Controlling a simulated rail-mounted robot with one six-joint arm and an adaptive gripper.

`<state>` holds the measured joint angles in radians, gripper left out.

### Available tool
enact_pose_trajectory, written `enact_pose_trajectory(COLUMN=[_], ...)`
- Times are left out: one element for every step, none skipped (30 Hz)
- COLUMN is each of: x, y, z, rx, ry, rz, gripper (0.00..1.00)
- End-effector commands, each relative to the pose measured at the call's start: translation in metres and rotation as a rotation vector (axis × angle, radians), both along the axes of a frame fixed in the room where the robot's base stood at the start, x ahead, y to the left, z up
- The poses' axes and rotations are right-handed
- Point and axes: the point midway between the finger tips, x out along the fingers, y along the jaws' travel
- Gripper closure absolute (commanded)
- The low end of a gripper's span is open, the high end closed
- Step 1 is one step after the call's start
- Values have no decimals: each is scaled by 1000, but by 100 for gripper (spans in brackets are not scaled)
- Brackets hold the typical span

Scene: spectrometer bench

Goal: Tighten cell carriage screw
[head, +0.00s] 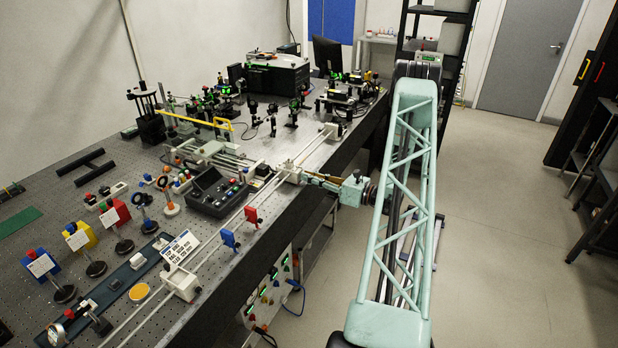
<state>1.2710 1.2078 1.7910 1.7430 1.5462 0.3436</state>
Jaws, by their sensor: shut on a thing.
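My gripper (304,177) reaches in from the right over the front edge of the optical bench. Its fingertips meet the near side of a small white carriage (286,170) that sits on the twin rails. The gripper is shut on a small part at the carriage's side, where the screw is. The screw itself is hidden by the fingers and too small to make out. I cannot tell how far it is turned.
A dark control box (217,192) stands left of the gripper. The floor (485,200) at right is open.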

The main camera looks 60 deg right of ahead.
Motion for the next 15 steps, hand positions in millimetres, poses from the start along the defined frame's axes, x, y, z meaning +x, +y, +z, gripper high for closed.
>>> enact_pose_trajectory(x=[0, 0, 0, 0, 0, 0, 0, 0, 0, 0, 0, 0, 0, 0, 0], y=[0, 0, 0, 0, 0, 0, 0, 0, 0, 0, 0, 0, -1, -1, 0], z=[0, 0, 0, 0, 0, 0, 0, 0, 0, 0, 0, 0, 0, 0, 0], rx=[35, 59, 90, 115, 139, 171, 194, 218, 250, 275, 299, 330, 354, 378, 410], ry=[4, 7, 11, 15, 18, 22, 25, 28, 32, 35, 38, 42, 45, 48, 52], rz=[0, 0, 0, 0, 0, 0, 0, 0, 0, 0, 0, 0, 0, 0, 0], gripper=[100, 100, 100, 100, 100, 100, 100, 100, 100, 100, 100, 100, 100, 100, 100])
